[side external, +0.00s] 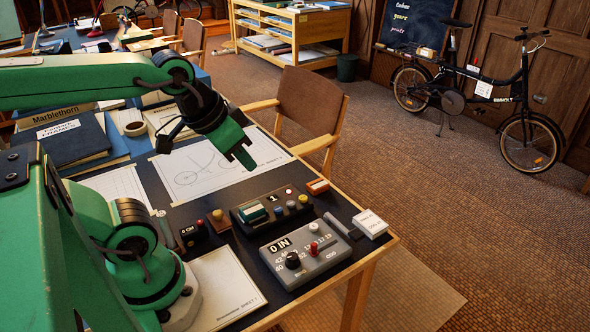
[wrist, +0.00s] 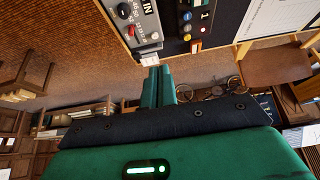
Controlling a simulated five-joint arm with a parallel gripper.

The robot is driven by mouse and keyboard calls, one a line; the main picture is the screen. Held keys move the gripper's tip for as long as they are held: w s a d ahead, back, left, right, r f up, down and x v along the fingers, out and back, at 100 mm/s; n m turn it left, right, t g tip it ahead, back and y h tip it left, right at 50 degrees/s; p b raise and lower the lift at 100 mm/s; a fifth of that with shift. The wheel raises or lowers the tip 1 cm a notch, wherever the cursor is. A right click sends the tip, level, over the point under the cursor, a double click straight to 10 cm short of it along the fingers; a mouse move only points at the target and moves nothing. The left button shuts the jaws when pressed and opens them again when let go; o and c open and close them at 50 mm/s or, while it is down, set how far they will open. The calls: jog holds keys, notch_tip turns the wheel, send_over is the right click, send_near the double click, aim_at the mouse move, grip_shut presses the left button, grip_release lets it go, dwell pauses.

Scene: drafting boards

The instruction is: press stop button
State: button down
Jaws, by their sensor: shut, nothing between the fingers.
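My gripper (side external: 243,157) is shut and empty, held in the air above the drawing sheet at the back of the desk. In the wrist view its green fingers (wrist: 160,72) lie side by side. No label reading stop is legible, so I cannot tell which button it names. A grey control box (side external: 305,250) near the front right has a black knob (side external: 292,261) and a red-topped control (side external: 314,248). The gripper is apart from all of these.
A white box (side external: 370,224) is near the right edge. A chair (side external: 310,110) is behind the desk.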

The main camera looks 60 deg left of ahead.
jog(key=shift+w, duration=0.1)
jog(key=m+t+y, duration=0.2)
jog(key=m, duration=0.5)
send_over(289, 204)
notch_tip(289, 204, down, 11)
jog(key=shift+f, duration=0.2)
jog(key=shift+f, duration=0.1)
jog(key=shift+f, duration=4.3)
